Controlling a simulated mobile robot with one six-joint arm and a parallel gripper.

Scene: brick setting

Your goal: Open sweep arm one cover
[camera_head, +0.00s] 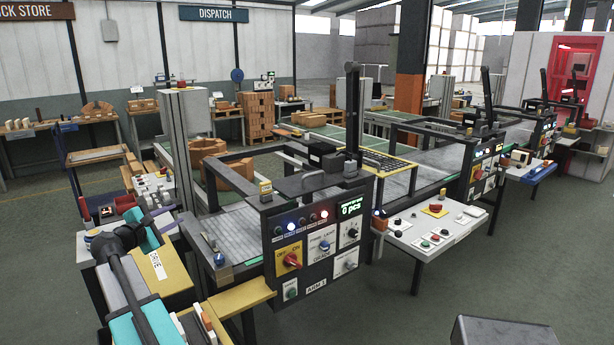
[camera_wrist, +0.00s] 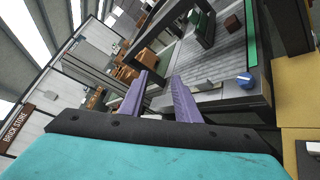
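The sweep arm one station has a dark control panel (camera_head: 316,250) marked ARM 1, with lit lamps, a red knob on yellow and a green "0 pcs" display. A dark flat plate with a raised handle (camera_head: 308,184) lies on top of its frame; I cannot tell if this is the cover. A black post (camera_head: 352,110) stands upright behind it. In the wrist view my gripper (camera_wrist: 158,82) shows two purple fingers, apart, with nothing visible between them. My teal arm is at the lower left of the head view, left of the panel; its fingers cannot be made out there.
A yellow box with a DRIVE label (camera_head: 172,277) is close by my arm. A blue knob (camera_wrist: 244,79) sits on the station's grey edge. A white control table (camera_head: 430,228) stands right of the panel. Open green floor (camera_head: 480,285) lies in front.

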